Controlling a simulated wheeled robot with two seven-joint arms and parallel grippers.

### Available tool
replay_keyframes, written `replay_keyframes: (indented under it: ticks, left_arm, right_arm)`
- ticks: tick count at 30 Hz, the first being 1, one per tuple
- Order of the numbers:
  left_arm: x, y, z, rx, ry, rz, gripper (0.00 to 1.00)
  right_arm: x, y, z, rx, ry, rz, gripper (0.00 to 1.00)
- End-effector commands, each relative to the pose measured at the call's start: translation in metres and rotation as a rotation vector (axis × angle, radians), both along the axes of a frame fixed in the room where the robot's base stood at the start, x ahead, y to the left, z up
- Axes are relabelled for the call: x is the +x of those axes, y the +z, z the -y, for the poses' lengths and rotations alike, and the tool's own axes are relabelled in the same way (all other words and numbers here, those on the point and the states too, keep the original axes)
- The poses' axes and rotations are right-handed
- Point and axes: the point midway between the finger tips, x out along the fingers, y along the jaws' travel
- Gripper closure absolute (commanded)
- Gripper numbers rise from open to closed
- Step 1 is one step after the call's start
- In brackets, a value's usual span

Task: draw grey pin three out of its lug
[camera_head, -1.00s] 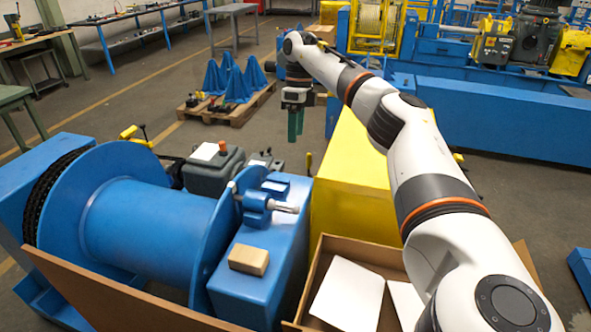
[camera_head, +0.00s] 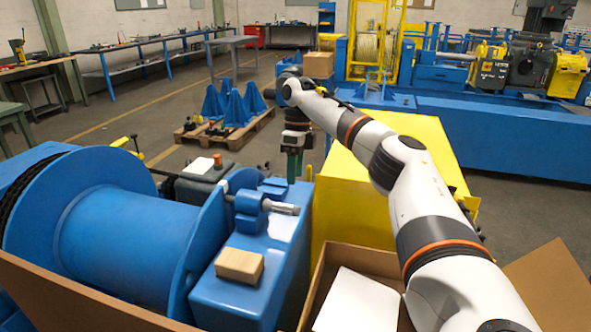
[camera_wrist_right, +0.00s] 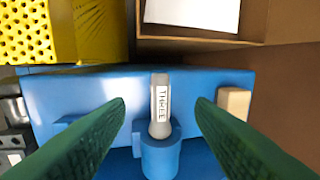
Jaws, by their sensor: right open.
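The grey pin marked THREE (camera_wrist_right: 160,105) sits in a blue lug (camera_wrist_right: 160,156) on the blue machine and sticks out of it. In the head view the pin (camera_head: 285,208) points right from the lug (camera_head: 250,204). My right gripper (camera_wrist_right: 160,108) is open, its green fingers apart on either side of the pin in the wrist view, with nothing between them touching it that I can see. In the head view the right gripper (camera_head: 294,168) hangs beyond the pin, above and behind the blue block. My left gripper is not in view.
A wooden block (camera_head: 240,265) lies on the blue machine near the lug. A cardboard box (camera_head: 318,290) with white sheets stands at the front. A yellow cabinet (camera_head: 400,145) stands right of the blue machine. A large blue drum (camera_head: 130,245) is at left.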

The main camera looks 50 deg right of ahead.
Motion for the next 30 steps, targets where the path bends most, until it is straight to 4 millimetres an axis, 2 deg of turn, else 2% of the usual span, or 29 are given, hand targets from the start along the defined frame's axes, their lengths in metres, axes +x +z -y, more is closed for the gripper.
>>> replay_keyframes:
  ticks: [9, 15, 21, 29, 30]
  left_arm:
    - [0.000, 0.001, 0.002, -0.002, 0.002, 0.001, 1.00]
    - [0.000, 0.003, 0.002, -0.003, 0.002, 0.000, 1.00]
    - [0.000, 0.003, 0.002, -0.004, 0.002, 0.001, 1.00]
    - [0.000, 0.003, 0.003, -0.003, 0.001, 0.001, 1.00]
    - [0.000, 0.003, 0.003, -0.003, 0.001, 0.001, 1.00]
  right_arm:
    - [-0.007, -0.060, -0.010, 0.000, 0.001, -0.006, 0.51]
    - [-0.009, -0.088, -0.015, 0.000, 0.000, -0.004, 0.51]
    - [-0.010, -0.100, -0.018, 0.001, 0.000, -0.003, 0.51]
    - [-0.010, -0.102, -0.018, 0.000, 0.000, -0.001, 0.51]
    - [-0.010, -0.102, -0.018, 0.000, 0.000, -0.001, 0.54]
